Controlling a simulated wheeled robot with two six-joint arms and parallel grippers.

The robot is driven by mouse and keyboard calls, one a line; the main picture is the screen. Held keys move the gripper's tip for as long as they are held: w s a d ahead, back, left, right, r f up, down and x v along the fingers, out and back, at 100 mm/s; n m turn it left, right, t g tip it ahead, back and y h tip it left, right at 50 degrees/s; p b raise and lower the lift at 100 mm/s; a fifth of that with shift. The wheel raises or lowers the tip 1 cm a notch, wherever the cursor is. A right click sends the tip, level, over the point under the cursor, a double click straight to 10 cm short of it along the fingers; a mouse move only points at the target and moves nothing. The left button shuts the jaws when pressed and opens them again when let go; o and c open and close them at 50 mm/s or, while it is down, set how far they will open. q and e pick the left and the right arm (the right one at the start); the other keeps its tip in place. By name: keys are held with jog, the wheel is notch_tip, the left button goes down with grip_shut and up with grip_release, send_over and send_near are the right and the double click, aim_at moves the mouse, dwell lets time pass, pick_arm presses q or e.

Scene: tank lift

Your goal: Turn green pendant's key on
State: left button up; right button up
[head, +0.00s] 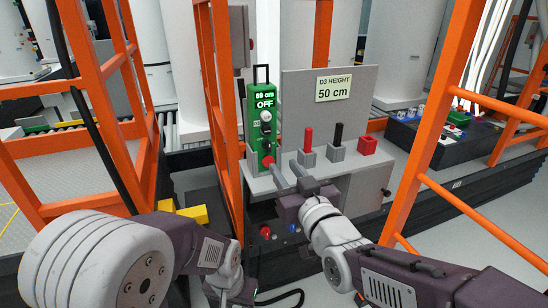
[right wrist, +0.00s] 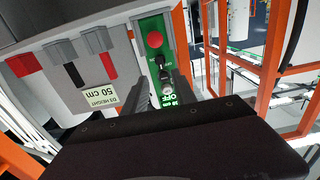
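The green pendant (head: 263,140) stands upright at the left end of the grey console. Below the display are a silver round fitting (head: 266,116), a dark knob and a red button (head: 268,162); which fitting is the key is too small to tell. In the right wrist view the pendant (right wrist: 151,24) appears upside down, with the silver fitting (right wrist: 167,78) between my fingers in the picture. My right gripper (head: 283,165) is open and empty, in front of the pendant's lower part. My left arm shows, but its gripper does not.
The console carries a red lever (head: 308,138), a black lever (head: 338,136) and a red block (head: 367,146). A sign (head: 334,88) behind them reads D3 HEIGHT 50 cm. Orange frames (head: 222,110) stand close at left and right (head: 440,110).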

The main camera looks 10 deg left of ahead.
aim_at(270, 148)
jog(key=x, duration=0.9)
jog(key=shift+a, duration=0.1)
grip_shut()
